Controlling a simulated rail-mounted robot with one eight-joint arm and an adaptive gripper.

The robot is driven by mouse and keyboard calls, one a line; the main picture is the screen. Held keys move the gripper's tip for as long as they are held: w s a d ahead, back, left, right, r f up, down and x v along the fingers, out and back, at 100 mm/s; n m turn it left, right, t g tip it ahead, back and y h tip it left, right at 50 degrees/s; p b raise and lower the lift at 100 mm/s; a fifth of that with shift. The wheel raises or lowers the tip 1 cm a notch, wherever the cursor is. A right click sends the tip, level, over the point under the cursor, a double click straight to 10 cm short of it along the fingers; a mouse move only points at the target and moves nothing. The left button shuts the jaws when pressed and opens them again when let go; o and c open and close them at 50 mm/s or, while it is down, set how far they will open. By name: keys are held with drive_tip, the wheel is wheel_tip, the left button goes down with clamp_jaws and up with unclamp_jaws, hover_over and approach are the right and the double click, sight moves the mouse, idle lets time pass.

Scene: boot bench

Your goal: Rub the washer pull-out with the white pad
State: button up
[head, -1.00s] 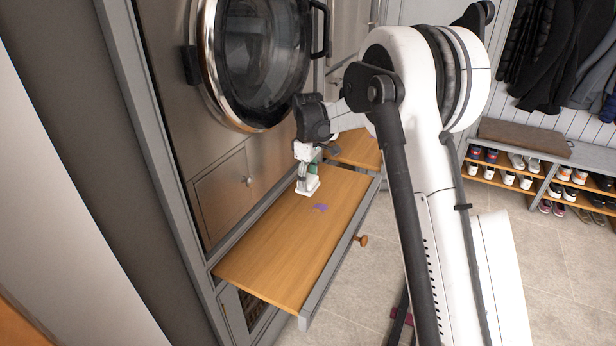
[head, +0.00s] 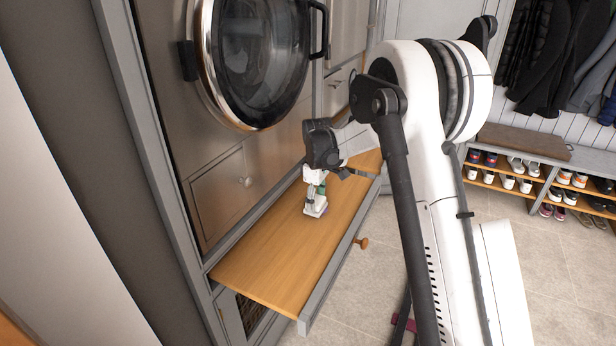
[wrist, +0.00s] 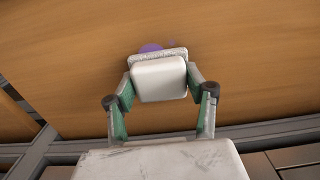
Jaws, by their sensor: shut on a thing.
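The washer pull-out (head: 262,267) is a wooden shelf with a grey front edge, pulled out below the washer. My gripper (head: 316,194) is over its middle, pointing down, shut on the white pad (head: 315,211). In the wrist view the white pad (wrist: 158,80) sits between the two fingers of my gripper (wrist: 160,92), low at the wooden surface (wrist: 60,70); I cannot tell whether it presses on it. A purple mark (wrist: 151,48) shows on the wood just beyond the pad, partly hidden by it.
The washer door (head: 255,60) stands above the shelf, with a small knobbed panel (head: 220,190) below it. A shoe bench (head: 520,150) stands at the right. The near part of the shelf is clear.

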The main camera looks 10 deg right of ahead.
sight(325, 213)
drive_tip(key=shift+s+d, duration=0.6)
drive_tip(key=shift+d, duration=0.2)
drive_tip(key=shift+s+d, duration=0.6)
drive_tip(key=shift+d, duration=0.2)
drive_tip(key=shift+w+a+f, duration=0.1)
drive_tip(key=shift+w+a, duration=0.65)
drive_tip(key=shift+a, duration=0.2)
drive_tip(key=shift+w+a, duration=0.45)
drive_tip(key=shift+a, duration=0.1)
drive_tip(key=shift+w+a+r, duration=0.2)
drive_tip(key=shift+w+a, duration=0.25)
drive_tip(key=shift+a, duration=0.2)
drive_tip(key=shift+w+a+f, duration=0.2)
drive_tip(key=shift+w+a, duration=0.05)
drive_tip(key=shift+a, duration=0.05)
drive_tip(key=shift+w+a+r, duration=0.1)
drive_tip(key=shift+w+a, duration=0.1)
drive_tip(key=shift+a, duration=0.1)
drive_tip(key=shift+w+a+r, duration=0.15)
drive_tip(key=shift+r, duration=0.15)
wheel_tip(325, 213, up, 8)
drive_tip(key=p, duration=0.3)
drive_tip(key=shift+f, duration=0.15)
